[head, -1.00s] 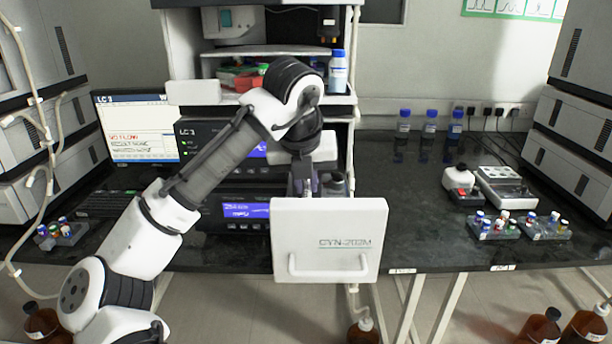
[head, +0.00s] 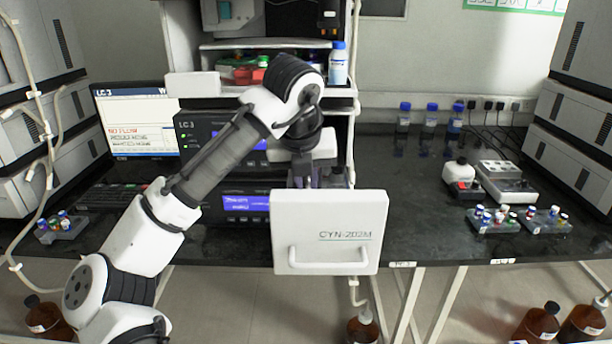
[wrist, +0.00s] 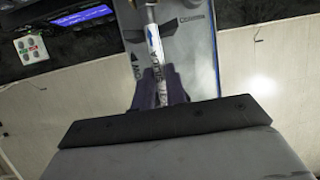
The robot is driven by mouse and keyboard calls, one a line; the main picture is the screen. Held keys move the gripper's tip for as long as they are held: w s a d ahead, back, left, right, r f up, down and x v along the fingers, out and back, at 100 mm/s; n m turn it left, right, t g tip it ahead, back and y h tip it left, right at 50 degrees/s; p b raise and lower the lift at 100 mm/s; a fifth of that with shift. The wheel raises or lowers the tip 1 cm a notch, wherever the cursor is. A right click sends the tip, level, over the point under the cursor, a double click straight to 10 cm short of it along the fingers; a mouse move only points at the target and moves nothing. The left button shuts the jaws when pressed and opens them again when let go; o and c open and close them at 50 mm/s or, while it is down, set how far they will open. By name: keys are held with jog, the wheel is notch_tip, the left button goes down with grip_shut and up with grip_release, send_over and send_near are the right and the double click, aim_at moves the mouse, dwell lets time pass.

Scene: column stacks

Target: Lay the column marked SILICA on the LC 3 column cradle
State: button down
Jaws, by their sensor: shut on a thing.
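My gripper (wrist: 160,92) is shut on a slim column (wrist: 154,45) with a white label, seen in the wrist view. Dark letters and a blue mark show on the label, but I cannot read its whole name. A grey-blue tray-like surface (wrist: 203,62) lettered "Columns" lies beyond the column; I cannot tell whether they touch. In the head view my gripper is mostly hidden behind the white CYN-202M panel (head: 330,212), and the column does not show. The LC 3 unit (head: 197,140) stands behind my arm. I cannot clearly pick out its cradle.
The white panel with its handle juts out at the bench front. A keyboard (head: 105,197) and the LC 3 monitor (head: 138,120) stand left. Vial racks (head: 492,222), a small instrument (head: 505,182) and blue-capped bottles (head: 431,115) stand right. Bench between panel and racks is clear.

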jog(key=shift+f, duration=0.15)
jog(key=c, duration=1.3)
grip_release()
jog(key=shift+c, duration=0.2)
